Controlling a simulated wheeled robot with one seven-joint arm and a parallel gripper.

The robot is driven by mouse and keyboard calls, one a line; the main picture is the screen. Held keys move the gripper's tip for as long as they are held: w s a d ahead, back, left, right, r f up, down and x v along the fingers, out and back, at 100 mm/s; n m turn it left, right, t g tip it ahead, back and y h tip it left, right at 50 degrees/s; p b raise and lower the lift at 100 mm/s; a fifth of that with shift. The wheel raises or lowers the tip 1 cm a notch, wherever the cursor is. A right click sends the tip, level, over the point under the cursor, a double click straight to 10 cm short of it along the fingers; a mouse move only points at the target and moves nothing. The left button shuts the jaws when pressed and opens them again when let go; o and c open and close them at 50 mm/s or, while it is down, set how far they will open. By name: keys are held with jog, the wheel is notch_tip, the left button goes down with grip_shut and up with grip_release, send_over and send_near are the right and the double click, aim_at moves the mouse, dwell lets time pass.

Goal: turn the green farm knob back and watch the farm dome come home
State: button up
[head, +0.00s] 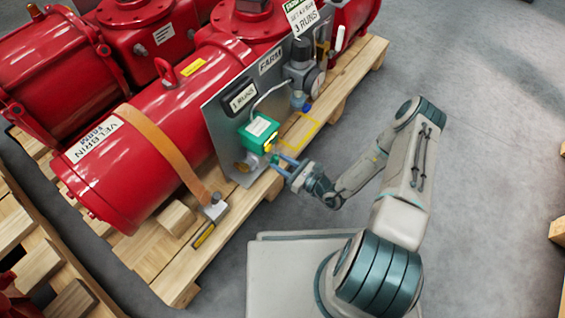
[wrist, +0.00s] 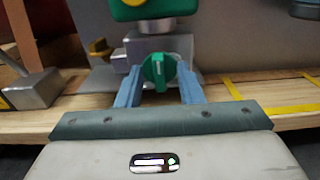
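The green knob (wrist: 158,72) sits on a grey metal valve block below a green box (wrist: 140,8). Its raised grip looks roughly upright. My gripper (wrist: 160,88) has one blue finger on each side of the knob; I cannot tell whether they touch it. In the head view my gripper (head: 284,166) reaches the valve from the right, below the green box (head: 259,132). A yellow round part shows on the green box's front. A plate marked FARM (head: 271,60) sits on the grey panel by the red actuator (head: 150,160). A small display there reads 1 RUNS (head: 241,97).
A gauge and regulator (head: 303,75) stand right of the green box, with a card reading 3 RUNS (head: 304,17) above. The wooden pallet (head: 180,275) runs under everything. A strap buckle (head: 215,209) lies to the left. Grey floor (head: 490,150) is clear at right.

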grip_shut()
jog(key=m+p, duration=0.2)
jog(key=m, duration=0.2)
jog(key=shift+r, duration=0.1)
jog(key=m, duration=0.4)
jog(key=m+p, duration=0.1)
jog(key=m, duration=0.4)
jog(key=m+p, duration=0.1)
jog(key=m, duration=0.3)
jog(key=shift+d+f+m, duration=0.15)
jog(key=shift+f+m, duration=0.2)
jog(key=shift+m, duration=0.05)
